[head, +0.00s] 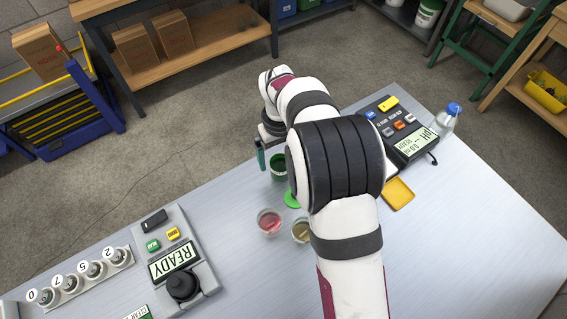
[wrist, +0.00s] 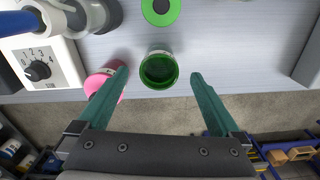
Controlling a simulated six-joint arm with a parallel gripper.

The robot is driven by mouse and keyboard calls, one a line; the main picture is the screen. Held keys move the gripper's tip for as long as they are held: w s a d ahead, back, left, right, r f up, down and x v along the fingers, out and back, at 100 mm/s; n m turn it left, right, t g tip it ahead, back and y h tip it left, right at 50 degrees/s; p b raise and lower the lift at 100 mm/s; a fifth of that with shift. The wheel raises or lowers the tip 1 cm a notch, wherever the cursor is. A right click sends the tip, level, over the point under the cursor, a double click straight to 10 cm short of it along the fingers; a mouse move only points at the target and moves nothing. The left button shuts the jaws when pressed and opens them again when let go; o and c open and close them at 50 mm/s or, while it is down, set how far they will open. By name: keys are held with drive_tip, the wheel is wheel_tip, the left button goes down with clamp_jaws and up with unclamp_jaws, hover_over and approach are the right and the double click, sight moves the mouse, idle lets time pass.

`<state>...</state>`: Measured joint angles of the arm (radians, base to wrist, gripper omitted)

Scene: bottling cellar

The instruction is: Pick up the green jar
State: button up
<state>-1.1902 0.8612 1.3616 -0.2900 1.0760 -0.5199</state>
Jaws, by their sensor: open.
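The green jar (wrist: 158,72) stands open near the table edge in the wrist view, and I see into its green inside from above. It also shows in the head view (head: 278,168), partly covered by my arm. My gripper (wrist: 158,76) is open, with one teal finger on each side of the jar in the picture and a gap on both sides. How far the fingertips are above or around the jar I cannot tell. In the head view my gripper (head: 261,156) is mostly hidden by the wrist, with one finger left of the jar.
A pink jar (wrist: 104,80) stands close left of the green jar, partly behind my left finger in the wrist view. A green disc (wrist: 161,10) lies nearby. A brownish jar (head: 301,231), a READY device (head: 172,262) and a pH meter (head: 411,140) are on the table.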

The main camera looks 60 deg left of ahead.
sight(281, 168)
wheel_tip(281, 168, down, 6)
drive_tip(key=shift+d+r, duration=0.15)
clamp_jaws()
idle(0.4)
